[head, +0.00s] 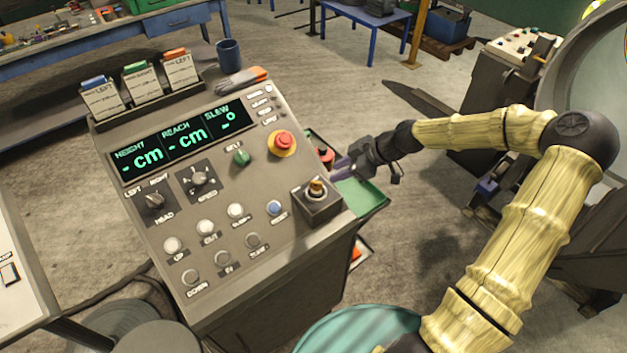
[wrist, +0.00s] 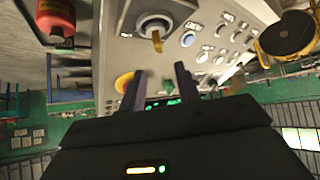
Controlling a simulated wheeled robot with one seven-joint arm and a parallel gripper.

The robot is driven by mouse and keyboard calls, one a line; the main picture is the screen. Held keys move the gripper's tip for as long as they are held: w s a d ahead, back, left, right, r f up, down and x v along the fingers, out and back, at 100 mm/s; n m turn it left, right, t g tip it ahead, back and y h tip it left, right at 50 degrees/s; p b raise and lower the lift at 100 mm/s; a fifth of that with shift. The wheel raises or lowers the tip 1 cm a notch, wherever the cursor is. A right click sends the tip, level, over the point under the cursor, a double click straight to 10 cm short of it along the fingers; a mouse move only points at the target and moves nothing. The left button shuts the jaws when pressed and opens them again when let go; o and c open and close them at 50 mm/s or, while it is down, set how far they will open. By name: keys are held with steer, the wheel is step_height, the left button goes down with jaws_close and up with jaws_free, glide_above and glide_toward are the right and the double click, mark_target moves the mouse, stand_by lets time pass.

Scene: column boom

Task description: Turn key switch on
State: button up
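The key switch (head: 317,190) is a brass-coloured key in a round collar on a raised dark box at the right edge of the tilted grey control panel (head: 222,205). In the wrist view the key (wrist: 157,41) shows above my fingertips, with its collar behind it. My gripper (head: 343,168) is to the right of the panel, just beyond the key box and apart from it. In the wrist view its two fingers (wrist: 158,84) stand apart with nothing between them. The panel display shows dashes for height, reach and slew.
A red mushroom button on a yellow base (head: 282,144) sits beyond the key switch. A blue button (head: 274,208) and other knobs lie to its left. A green tray (head: 364,196) juts from the panel's right side, below my gripper. A mug (head: 229,53) stands at the back.

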mark_target(315, 181)
steer(key=p+x, duration=0.2)
steer(key=x, duration=0.8)
steer(key=shift+w+a+f, duration=0.1)
jaws_close()
